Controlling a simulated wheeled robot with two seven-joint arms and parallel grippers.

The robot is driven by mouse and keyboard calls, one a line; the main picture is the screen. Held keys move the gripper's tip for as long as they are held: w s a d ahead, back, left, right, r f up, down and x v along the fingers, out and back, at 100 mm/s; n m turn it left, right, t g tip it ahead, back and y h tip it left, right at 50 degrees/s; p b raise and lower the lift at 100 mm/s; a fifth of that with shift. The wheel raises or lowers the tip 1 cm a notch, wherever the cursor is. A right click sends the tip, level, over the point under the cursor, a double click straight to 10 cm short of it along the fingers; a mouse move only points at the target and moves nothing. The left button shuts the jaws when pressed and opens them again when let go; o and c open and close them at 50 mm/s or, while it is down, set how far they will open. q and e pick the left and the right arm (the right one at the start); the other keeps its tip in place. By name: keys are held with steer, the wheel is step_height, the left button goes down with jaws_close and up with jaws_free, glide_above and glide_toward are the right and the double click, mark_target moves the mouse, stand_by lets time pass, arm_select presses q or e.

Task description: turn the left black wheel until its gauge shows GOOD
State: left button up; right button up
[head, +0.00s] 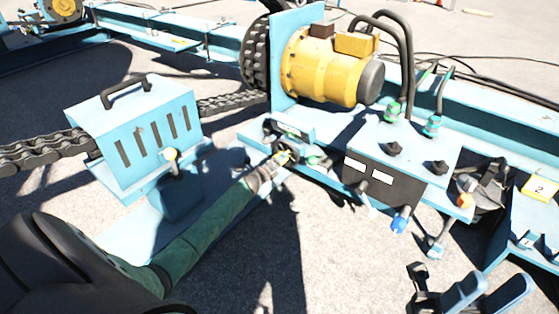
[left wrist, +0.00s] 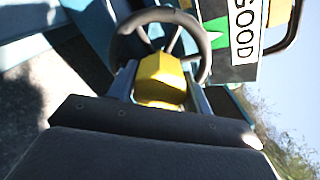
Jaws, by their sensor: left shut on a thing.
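The left black wheel (head: 284,147) is small and sits on the front of the light blue frame. It fills the upper middle of the left wrist view (left wrist: 122,42), with a yellow block (left wrist: 160,78) at its middle. My left gripper (head: 275,166) is at the wheel, its fingers either side of the yellow block and shut on it. The gauge (head: 290,129) is just above the wheel; its reading is too small in the head view. In the left wrist view the gauge (left wrist: 216,41) shows the word GOOD beside a green field. My right gripper (head: 486,291) is open and empty at the lower right.
A yellow motor (head: 318,67) stands behind the wheel. A blue slotted cover (head: 150,125) with a black handle is left of it, over a heavy chain (head: 45,152). A dark panel with knobs (head: 385,180) stands to the right. Open grey ground lies in front.

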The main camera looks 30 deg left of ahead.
arm_select(q)
steer(key=o, duration=1.3)
steer(key=shift+s, duration=0.45)
steer(key=s, duration=0.2)
steer(key=s+p, duration=0.1)
steer(key=s, duration=0.1)
steer(key=s+p, duration=0.1)
steer(key=s, duration=0.2)
steer(key=shift+a, duration=0.3)
